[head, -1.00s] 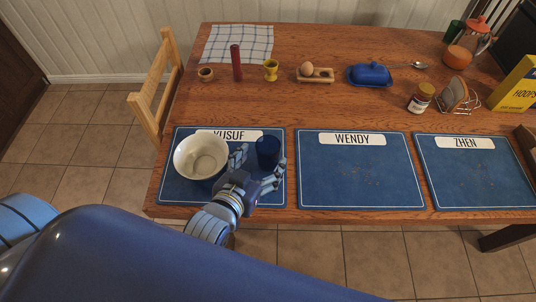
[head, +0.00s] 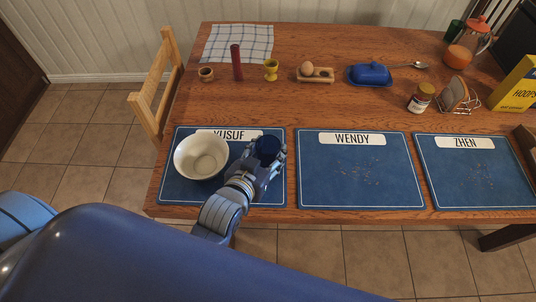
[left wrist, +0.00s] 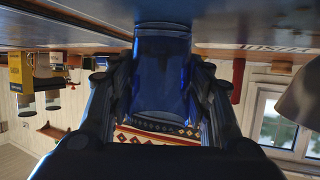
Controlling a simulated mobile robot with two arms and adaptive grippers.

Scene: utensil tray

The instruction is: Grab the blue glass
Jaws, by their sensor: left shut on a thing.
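The blue glass (head: 267,147) stands on the YUSUF placemat (head: 180,193), to the right of the white bowl (head: 201,156). My left gripper (head: 267,156) is shut on the blue glass, with a finger on either side of it. In the left wrist view the blue glass (left wrist: 162,75) fills the space between the two dark fingers of my left gripper (left wrist: 160,95). The lower part of the glass is hidden by the gripper in the head view. My right gripper is not in view.
The white bowl is close to the left of the gripper. The WENDY placemat (head: 360,175) and ZHEN placemat (head: 475,180) are empty. A yellow egg cup (head: 271,70), a red candle-like cylinder (head: 237,62) and a blue butter dish (head: 370,74) stand farther back. A wooden chair (head: 155,90) is at the left.

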